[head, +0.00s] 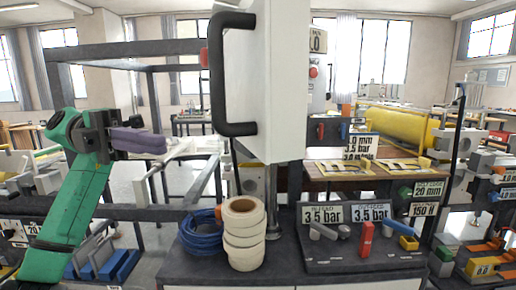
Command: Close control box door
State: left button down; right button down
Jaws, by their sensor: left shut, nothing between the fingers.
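The control box door (283,80) is a tall white panel in the upper middle of the head view, close to the camera and seen at a steep angle. It appears to stand open toward me. Its long black handle (219,75) sticks out to the left. Part of the box (318,75) shows behind the door on the right, with a red button and a partly hidden label. My left gripper (160,143), with purple fingers on a green arm, is shut and empty. It is left of the handle and lower, apart from it. My right gripper is not in view.
A dark bench (185,268) below holds a stack of white tape rolls (244,240), a blue cable coil (201,233) and pressure signs (322,214). A dark frame bar (130,50) crosses the upper left. A yellow roller (400,127) lies behind on the right.

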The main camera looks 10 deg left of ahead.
pick_arm(q)
jog(key=p, duration=0.1)
send_near(257, 153)
jog(key=s+d, duration=0.3)
jog(key=shift+w+d+p, duration=0.5)
jog(key=shift+w+d, duration=0.2)
jog(key=shift+d, duration=0.2)
jog(key=shift+w+d+f, duration=0.15)
jog(key=shift+w+d, duration=0.2)
jog(key=shift+s+d, duration=0.1)
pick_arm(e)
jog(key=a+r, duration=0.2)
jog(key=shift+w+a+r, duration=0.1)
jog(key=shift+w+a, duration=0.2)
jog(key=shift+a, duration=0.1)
